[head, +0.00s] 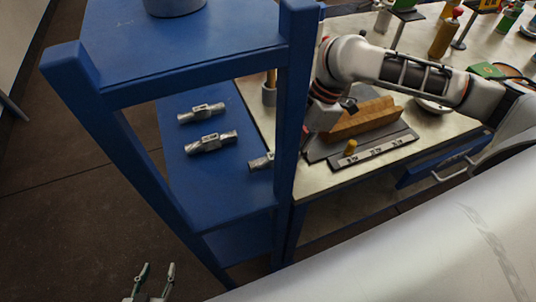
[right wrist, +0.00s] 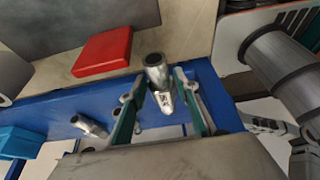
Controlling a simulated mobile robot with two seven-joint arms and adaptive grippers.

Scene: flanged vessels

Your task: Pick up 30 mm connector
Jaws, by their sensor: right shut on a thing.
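Several metal connectors show on the blue shelf in the head view: one at the back (head: 201,113), one in the middle (head: 211,142), and one partly hidden by the blue post (head: 261,163). I cannot read their sizes. In the right wrist view my right gripper (right wrist: 160,82) is shut on a silver connector (right wrist: 157,72), its round open end facing up between the green-sided fingers. Whether it is clear of the shelf I cannot tell. Another connector (right wrist: 90,126) lies to the left. My left gripper (head: 155,282) is open and empty at the bottom of the head view.
Blue posts (head: 293,110) and an upper shelf (head: 180,50) frame the connector shelf, close to my right arm. The worktable beside it holds a wooden block (head: 362,118), a labelled strip (head: 372,155) and bottles. A red box (right wrist: 103,52) shows in the right wrist view.

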